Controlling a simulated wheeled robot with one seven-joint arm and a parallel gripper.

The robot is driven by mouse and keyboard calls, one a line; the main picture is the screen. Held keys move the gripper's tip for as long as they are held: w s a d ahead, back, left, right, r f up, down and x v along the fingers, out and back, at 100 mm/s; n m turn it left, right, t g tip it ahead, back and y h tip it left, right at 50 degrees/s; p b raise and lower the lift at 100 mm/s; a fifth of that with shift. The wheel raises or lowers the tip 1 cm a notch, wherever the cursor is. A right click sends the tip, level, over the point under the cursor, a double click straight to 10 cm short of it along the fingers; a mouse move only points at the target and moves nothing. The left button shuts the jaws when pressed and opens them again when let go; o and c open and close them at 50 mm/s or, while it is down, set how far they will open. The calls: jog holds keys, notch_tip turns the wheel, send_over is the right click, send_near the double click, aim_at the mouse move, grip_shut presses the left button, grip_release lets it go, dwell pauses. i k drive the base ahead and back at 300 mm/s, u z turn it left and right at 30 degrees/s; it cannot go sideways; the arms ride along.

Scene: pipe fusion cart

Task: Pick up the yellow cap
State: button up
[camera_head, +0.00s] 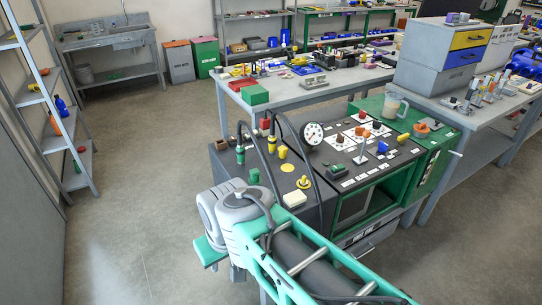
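Several small yellow pieces are on the dark top of the cart (225,168), and I cannot tell for certain which is the yellow cap. A short yellow cap-like piece (282,152) stands near the black hoses. A flat yellow disc (288,168) lies just in front of it. A yellow knob-shaped piece (303,182) with a wider base is nearer to me. My teal and grey arm crosses the foreground in front of the cart. My gripper cannot be made out; its fingers do not show.
Black hoses with green and yellow connectors (240,157) arch over the cart's top. A gauge (312,133), a green block (253,176) and a cream block (294,199) are close by. A grey workbench (290,96) stands behind. The floor (130,215) at left is clear.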

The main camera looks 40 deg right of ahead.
aim_at(282, 149)
jog(key=u, duration=0.9)
jog(key=k, duration=1.2)
jog(key=u, duration=0.7)
jog(key=i, duration=1.65)
jog(key=z, duration=0.65)
jog(key=i, duration=1.7)
jog(key=z, duration=1.8)
jog(key=i, duration=0.95)
jog(key=z, duration=1.2)
jog(key=i, duration=0.6)
jog(key=u, duration=0.05)
